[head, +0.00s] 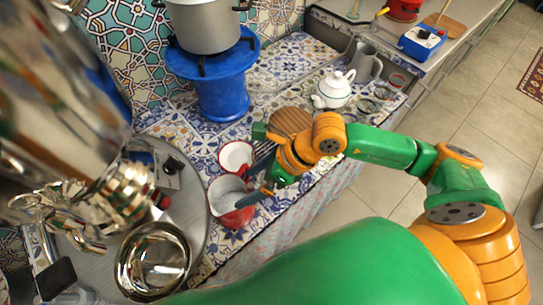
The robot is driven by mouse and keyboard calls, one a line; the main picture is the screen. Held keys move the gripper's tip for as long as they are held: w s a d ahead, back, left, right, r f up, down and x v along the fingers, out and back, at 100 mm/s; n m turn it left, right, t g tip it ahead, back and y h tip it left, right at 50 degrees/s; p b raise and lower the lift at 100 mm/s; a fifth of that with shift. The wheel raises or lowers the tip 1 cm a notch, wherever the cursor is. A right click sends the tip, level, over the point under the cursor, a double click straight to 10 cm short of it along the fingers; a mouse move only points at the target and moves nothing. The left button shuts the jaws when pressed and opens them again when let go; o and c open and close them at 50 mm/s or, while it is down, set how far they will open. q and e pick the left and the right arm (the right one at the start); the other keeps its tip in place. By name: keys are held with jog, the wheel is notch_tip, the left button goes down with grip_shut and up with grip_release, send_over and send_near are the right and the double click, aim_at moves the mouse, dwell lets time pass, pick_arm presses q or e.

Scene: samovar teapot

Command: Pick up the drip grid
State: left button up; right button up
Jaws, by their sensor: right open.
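My right gripper (251,165) is open over the tiled counter, its fingers pointing left. One fingertip is by the round wooden board, the other by the red bowl. A small dark slatted piece, which looks like the drip grid (262,153), shows partly between the fingers, beside the red-rimmed white dish (235,156). The gripper hides part of it, and I cannot tell whether they touch. My left gripper is not in view.
A red bowl (232,217) stands close to the gripper. A large shiny samovar (60,90) and a metal bowl (153,259) are at left. A pot (206,27) on a blue stand (222,95) is behind; a white teapot (335,90) stands farther right.

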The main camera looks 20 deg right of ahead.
jog(key=w+d+f+h, duration=0.2)
jog(key=d+f+h, duration=0.15)
jog(key=d, duration=0.35)
jog(key=shift+t+h, duration=0.25)
jog(key=shift+t, duration=0.05)
jog(key=x, duration=0.2)
jog(key=p+x, duration=0.1)
jog(key=x, duration=0.1)
jog(key=p+x, duration=0.1)
jog(key=x, duration=0.1)
jog(key=shift+w+r, duration=0.15)
jog(key=shift+w, duration=0.15)
jog(key=shift+a, duration=0.1)
jog(key=c, duration=1.4)
jog(key=shift+r, duration=0.15)
